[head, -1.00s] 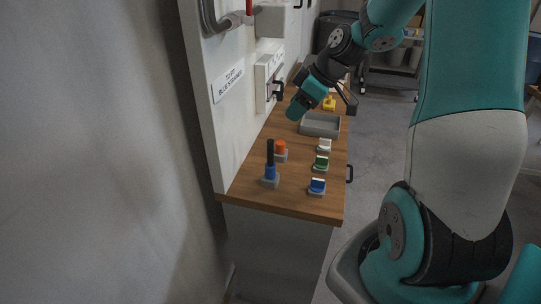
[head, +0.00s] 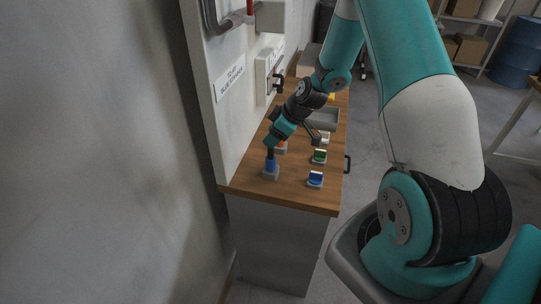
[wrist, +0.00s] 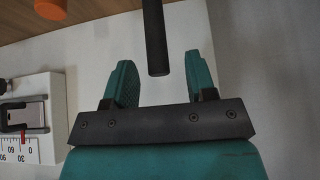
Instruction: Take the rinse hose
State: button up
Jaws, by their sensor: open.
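A black upright rod with a blue collar (head: 271,165) stands in a small grey holder at the front left of the wooden bench. It may be the rinse hose's handle; no label shows on it. My gripper (head: 271,146) is at the rod's upper end and hides part of it in the head view. In the wrist view the black rod (wrist: 155,35) comes down from the top edge, its free end between the two teal fingers of my gripper (wrist: 160,82). The fingers are apart, with a gap on both sides of the rod.
The white wall panel (head: 232,120) rises close along the left of the bench (head: 290,195). An orange knob (wrist: 65,9) is near the rod. Green (head: 319,156) and blue (head: 315,178) pieces in holders stand to its right. A grey tray (head: 325,118) lies farther back.

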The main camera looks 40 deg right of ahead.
aim_at(268, 157)
jog(key=shift+p+x, duration=0.6)
jog(key=shift+x, duration=1.1)
grip_shut()
jog(key=shift+r, duration=0.15)
notch_tip(268, 157, up, 20)
jog(key=b, duration=0.5)
jog(key=c, duration=0.9)
grip_release()
grip_shut()
